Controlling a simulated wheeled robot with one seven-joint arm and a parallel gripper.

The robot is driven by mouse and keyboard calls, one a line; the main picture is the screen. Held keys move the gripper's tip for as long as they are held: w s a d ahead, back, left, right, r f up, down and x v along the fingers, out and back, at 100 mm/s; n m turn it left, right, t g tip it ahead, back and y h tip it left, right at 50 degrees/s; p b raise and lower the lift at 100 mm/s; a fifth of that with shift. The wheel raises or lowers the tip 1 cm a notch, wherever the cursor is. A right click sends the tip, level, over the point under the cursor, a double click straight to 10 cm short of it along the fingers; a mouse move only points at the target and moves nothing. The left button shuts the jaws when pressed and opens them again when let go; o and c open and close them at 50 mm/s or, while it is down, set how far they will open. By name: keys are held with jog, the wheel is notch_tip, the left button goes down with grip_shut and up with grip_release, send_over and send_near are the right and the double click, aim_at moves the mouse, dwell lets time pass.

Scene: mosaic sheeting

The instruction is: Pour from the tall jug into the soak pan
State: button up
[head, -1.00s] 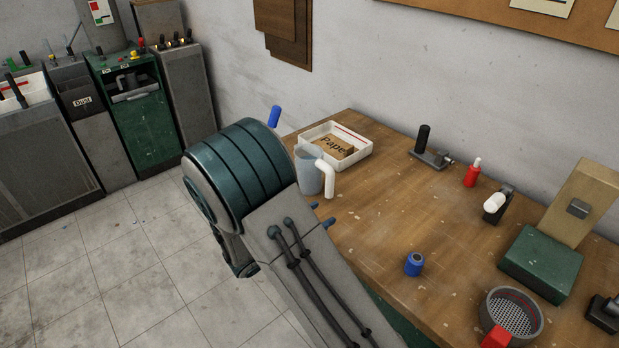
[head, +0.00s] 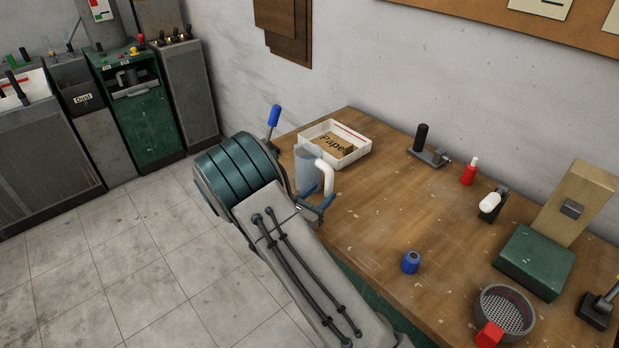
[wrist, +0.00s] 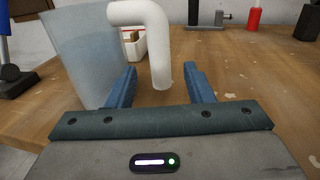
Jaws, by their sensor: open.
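The tall jug (head: 308,168) is a translucent grey-blue vessel with a white handle (head: 327,177). It stands upright near the bench's left edge. In the wrist view the jug (wrist: 85,55) is at the left, its top cut off, and its handle (wrist: 158,50) hangs down between my fingers. My gripper (wrist: 160,75) is open, with blue fingers either side of the handle's lower end; I see no clear contact. In the head view my gripper (head: 319,195) is just in front of the jug. A shallow white pan with a red line (head: 359,157), probably the soak pan, sits behind the jug.
A card marked Paper (head: 333,144) lies in the white pan. A blue-handled tool (head: 273,117) stands left of the jug. A black-handled fixture (head: 422,140), red bottle (head: 468,174), blue cup (head: 411,262) and sieve (head: 505,311) are to the right.

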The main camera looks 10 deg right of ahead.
aim_at(327, 188)
jog(key=p+x, duration=0.1)
jog(key=x, duration=0.3)
jog(key=shift+r+p, duration=0.1)
jog(key=shift+p, duration=0.25)
jog(key=shift+w+d, duration=0.3)
jog(key=shift+d, duration=0.05)
jog(key=shift+a, duration=0.1)
grip_shut()
